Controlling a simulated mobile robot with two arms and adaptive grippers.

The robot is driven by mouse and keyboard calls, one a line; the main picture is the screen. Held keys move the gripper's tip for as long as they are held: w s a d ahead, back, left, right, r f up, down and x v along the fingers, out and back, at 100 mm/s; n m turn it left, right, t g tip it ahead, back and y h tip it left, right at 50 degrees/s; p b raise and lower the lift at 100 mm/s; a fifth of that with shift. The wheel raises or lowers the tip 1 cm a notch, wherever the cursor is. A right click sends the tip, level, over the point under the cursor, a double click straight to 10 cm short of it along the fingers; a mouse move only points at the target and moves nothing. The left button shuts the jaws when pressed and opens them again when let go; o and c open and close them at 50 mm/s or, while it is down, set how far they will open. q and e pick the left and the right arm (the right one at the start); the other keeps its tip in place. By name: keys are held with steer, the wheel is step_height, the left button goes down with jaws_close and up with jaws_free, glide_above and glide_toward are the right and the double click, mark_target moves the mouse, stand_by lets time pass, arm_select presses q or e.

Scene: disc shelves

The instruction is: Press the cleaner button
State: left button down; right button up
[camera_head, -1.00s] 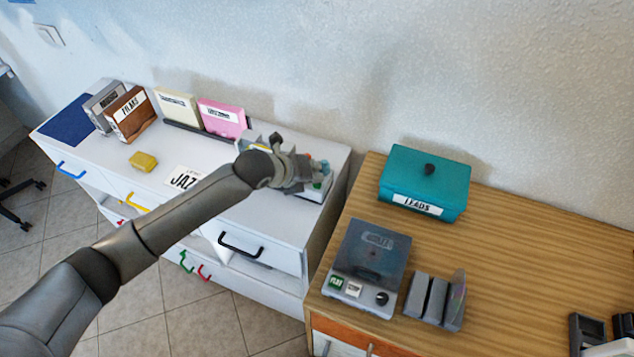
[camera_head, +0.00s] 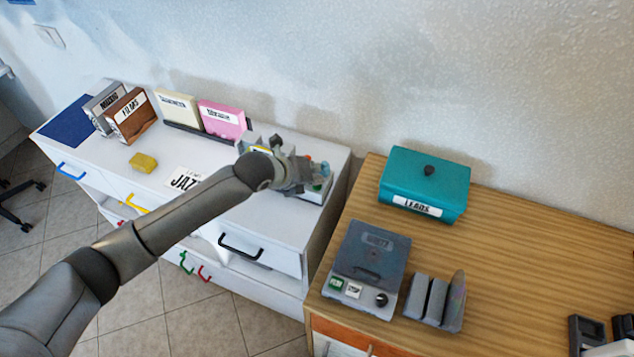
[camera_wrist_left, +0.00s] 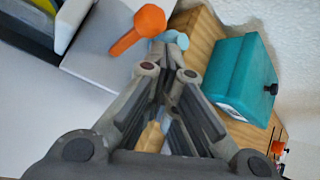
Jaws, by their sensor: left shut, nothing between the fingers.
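My left gripper (camera_head: 302,182) is shut and empty, over the right end of the white cabinet. It covers part of a low grey-white unit (camera_head: 318,192) with small orange and blue parts. In the left wrist view my closed fingertips (camera_wrist_left: 172,45) lie close to a light blue knob (camera_wrist_left: 170,38), beside an orange knob (camera_wrist_left: 138,28). I cannot tell whether they touch. A grey device (camera_head: 370,268) with a lid, a green button (camera_head: 336,283), a white button (camera_head: 354,289) and a black knob (camera_head: 382,299) stands on the wooden top. I cannot read which unit is the cleaner.
A teal box (camera_head: 425,180) labelled LEADS stands on the wooden top (camera_head: 540,260); it also shows in the left wrist view (camera_wrist_left: 240,75). Grey upright holders (camera_head: 428,298) stand beside the device. Pink (camera_head: 222,118) and brown (camera_head: 130,115) cases stand along the white cabinet's back.

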arm_select(q)
steer(key=shift+r+p, duration=0.4)
steer(key=shift+r, duration=0.25)
steer(key=shift+r, duration=0.1)
step_height(320, 180, up, 5)
steer(key=p, duration=0.4)
steer(key=shift+p, duration=0.3)
steer(key=shift+s, duration=0.1)
